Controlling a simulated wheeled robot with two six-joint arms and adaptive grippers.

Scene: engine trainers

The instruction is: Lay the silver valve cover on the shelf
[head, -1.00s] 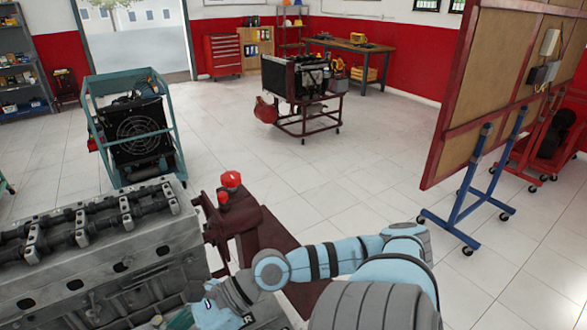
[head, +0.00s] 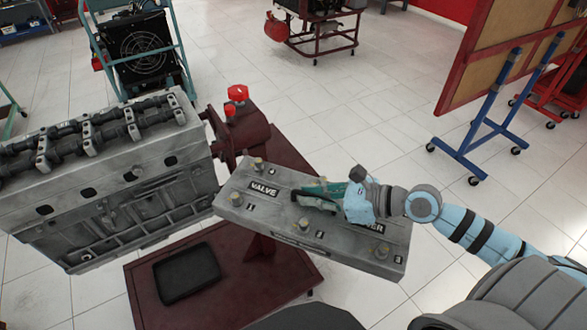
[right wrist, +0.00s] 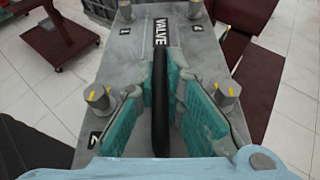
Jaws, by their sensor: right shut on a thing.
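The silver valve cover (head: 268,212) is a long grey slab lettered "VALVE", with several bolts on top. It is held roughly level to the right of the engine block, above a dark red stand. My right gripper (head: 320,193) is shut on it from above. In the right wrist view, the teal fingers (right wrist: 161,80) sit on either side of a black bar along the middle of the cover (right wrist: 128,75). My left gripper is not in view.
The engine block (head: 105,195) with exposed rocker gear stands at left. The dark red stand (head: 225,270) holds a black tray (head: 186,272). A blue-legged board (head: 485,120) stands at right. Tiled floor is open between them.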

